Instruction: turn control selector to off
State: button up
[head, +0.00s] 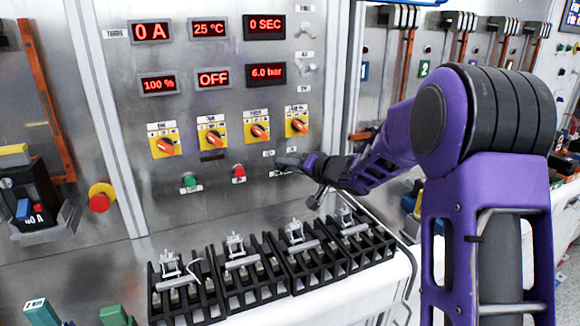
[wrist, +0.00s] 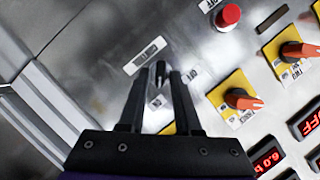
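My gripper (head: 288,161) is in front of the lower right part of the metal panel in the head view. In the wrist view its two black fingers (wrist: 160,78) are apart, with a small dark switch lever (wrist: 160,73) showing between their tips. Whether either finger touches the lever cannot be told. A label plate (wrist: 146,56) and an OFF-like label (wrist: 191,74) are beside this lever; it is probably the control selector, though its name is not readable. In the head view my gripper hides it, and its exact position is unclear.
Several yellow selectors with orange knobs, such as one (head: 258,131), are above my gripper. A red button (head: 239,171) and a green button (head: 189,180) are to its left. Black breaker blocks (head: 296,252) stand on the white ledge below. Displays (head: 266,76) are higher up.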

grip_shut()
